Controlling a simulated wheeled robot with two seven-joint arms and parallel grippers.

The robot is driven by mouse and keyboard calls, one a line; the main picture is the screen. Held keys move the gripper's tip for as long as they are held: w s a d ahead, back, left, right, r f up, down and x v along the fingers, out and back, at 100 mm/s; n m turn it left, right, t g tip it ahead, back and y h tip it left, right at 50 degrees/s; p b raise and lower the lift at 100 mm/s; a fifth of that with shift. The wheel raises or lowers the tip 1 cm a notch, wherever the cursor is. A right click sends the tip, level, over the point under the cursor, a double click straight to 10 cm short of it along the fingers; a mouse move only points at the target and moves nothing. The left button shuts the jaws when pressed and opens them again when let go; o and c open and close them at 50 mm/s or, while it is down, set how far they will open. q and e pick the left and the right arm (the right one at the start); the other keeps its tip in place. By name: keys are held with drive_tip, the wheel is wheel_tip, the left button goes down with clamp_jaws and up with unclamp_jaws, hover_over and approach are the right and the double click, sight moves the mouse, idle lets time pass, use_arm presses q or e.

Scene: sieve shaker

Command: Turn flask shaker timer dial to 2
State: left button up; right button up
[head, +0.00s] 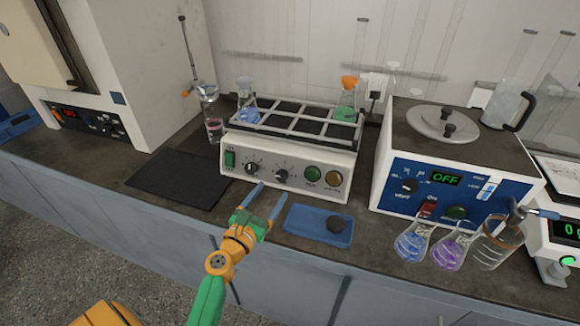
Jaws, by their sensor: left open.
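The flask shaker (240,178) is a white box with a gridded rack on top, standing mid-counter. Its front has a green switch (230,158), a left dial (251,168), a right dial (282,176), and a green and a yellow button. The dial labels and scale numbers are too small to read, so I cannot tell which dial is the timer or its setting. My left gripper (275,190) is open and empty, its two blue fingers pointing toward the panel just below the right dial. It appears apart from the dial. My right gripper does not show.
Flasks with blue (248,115) and green (344,112) liquid stand in the rack. A black mat (182,178) lies left. A blue tray (300,226) with a dark round piece lies right of my gripper. A blue-panelled device (380,190) and several glass vessels stand further right.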

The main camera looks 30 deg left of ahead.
sight(281, 177)
use_arm(q)
drive_tip(key=w, duration=0.5)
drive_tip(key=shift+w+a+r+b, duration=0.2)
drive_tip(key=shift+a+r+b, duration=0.15)
drive_tip(key=shift+a+b, duration=0.05)
drive_tip(key=shift+w+f, duration=0.1)
drive_tip(key=shift+w, duration=0.3)
drive_tip(key=shift+s, duration=0.2)
drive_tip(key=c, duration=0.3)
clamp_jaws()
